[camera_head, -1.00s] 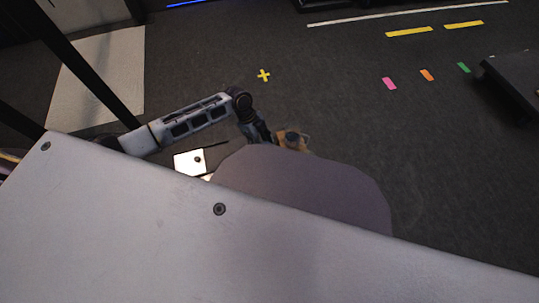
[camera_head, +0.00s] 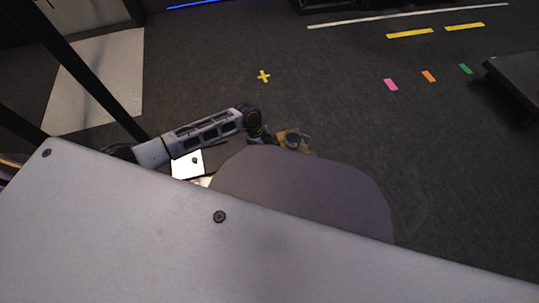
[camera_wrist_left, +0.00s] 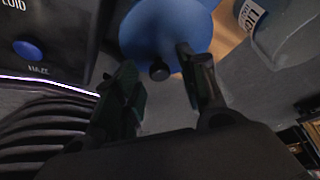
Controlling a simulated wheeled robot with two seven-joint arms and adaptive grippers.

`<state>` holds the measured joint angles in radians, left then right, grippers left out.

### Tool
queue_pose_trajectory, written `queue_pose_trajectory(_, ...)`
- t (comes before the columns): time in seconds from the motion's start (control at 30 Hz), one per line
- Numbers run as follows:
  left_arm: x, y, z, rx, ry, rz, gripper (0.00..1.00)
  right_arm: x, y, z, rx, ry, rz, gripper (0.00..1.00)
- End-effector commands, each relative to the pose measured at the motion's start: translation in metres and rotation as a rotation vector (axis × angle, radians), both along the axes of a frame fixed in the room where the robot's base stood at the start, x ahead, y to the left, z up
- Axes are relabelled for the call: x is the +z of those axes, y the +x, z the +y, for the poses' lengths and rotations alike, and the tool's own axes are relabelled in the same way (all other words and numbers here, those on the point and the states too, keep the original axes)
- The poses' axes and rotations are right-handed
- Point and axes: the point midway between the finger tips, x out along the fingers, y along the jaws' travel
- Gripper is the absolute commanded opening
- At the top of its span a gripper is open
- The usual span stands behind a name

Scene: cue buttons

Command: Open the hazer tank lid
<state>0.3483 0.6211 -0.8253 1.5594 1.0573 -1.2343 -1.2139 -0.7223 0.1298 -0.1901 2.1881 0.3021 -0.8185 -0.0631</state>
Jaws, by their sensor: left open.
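I cannot tell whether a finger touches the lid. A black panel (camera_wrist_left: 65,25) at the upper left has a blue button (camera_wrist_left: 27,49) marked HAZE. In the head view my left arm reaches in from the left, and its gripper is mostly hidden. My right gripper is not seen.
A grey container with a partly visible label (camera_wrist_left: 275,28) stands close at the right of the wrist view. Black ribbed hose (camera_wrist_left: 40,130) lies at the left. In the head view a tan thing (camera_head: 294,140) is by the arm's end, and the floor beyond is open.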

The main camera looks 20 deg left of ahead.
Motion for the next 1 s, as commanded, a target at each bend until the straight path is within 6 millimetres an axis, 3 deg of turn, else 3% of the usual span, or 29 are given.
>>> queue_pose_trajectory(0.23, -0.0001, 0.0000, 0.0000, 0.000, 0.000, 0.000, 0.41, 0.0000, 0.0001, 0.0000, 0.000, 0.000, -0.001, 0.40)
queue_pose_trajectory(0.57, 0.0000, 0.0000, 0.0002, 0.000, 0.000, 0.000, 0.00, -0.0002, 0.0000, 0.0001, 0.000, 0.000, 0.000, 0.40)
queue_pose_trajectory(1.0, 0.0011, 0.0001, 0.0002, 0.001, -0.005, 0.009, 0.00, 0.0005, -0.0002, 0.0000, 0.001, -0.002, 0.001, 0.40)
